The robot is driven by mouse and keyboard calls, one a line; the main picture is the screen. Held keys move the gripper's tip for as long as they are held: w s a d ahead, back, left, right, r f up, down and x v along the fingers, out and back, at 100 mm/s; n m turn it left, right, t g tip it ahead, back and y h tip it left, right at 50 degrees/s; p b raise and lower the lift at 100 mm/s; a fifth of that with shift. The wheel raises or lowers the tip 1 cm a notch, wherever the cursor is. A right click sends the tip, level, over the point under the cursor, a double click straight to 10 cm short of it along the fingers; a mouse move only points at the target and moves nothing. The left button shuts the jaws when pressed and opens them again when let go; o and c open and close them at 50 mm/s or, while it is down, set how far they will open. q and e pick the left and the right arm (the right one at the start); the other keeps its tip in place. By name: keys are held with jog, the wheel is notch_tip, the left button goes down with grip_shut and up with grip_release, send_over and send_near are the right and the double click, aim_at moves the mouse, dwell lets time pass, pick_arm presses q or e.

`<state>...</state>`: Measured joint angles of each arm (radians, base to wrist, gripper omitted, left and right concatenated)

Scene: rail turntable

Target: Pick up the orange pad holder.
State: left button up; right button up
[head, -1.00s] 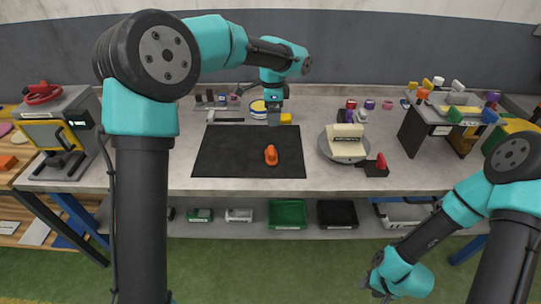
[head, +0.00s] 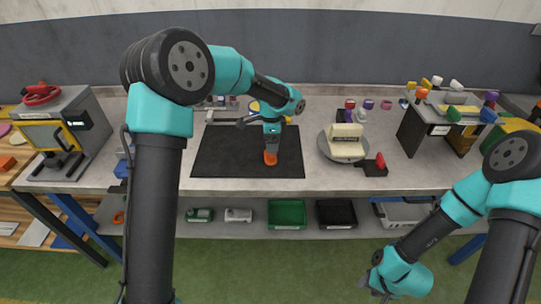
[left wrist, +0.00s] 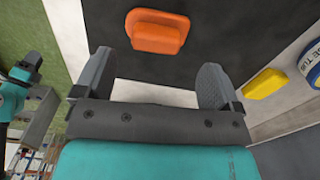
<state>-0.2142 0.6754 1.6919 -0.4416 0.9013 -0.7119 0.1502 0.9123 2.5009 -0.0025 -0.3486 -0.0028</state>
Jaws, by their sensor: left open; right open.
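The orange pad holder (head: 271,158) lies on the black mat (head: 220,160) on the bench. In the left wrist view the orange pad holder (left wrist: 158,32) is a rounded block with a raised grip, just beyond the fingertips. My left gripper (head: 271,147) hangs over it and hides part of it in the head view. In the left wrist view my left gripper (left wrist: 158,75) has its fingers wide apart with nothing between them. My right gripper (head: 372,285) is low at the right, in front of the bench and away from the mat; its fingers are small there.
A turntable (head: 345,150) with cream blocks stands right of the mat, beside a dark block with a red knob (head: 380,160). A yellow piece (left wrist: 265,83) lies off the mat's edge. A grey press (head: 65,130) stands at the left. The mat's left part is clear.

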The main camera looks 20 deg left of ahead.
pick_arm(q)
jog(key=shift+f, duration=0.1)
jog(key=f, duration=0.5)
jog(key=shift+s, duration=0.25)
jog(key=shift+c, duration=0.4)
jog(key=c, duration=0.9)
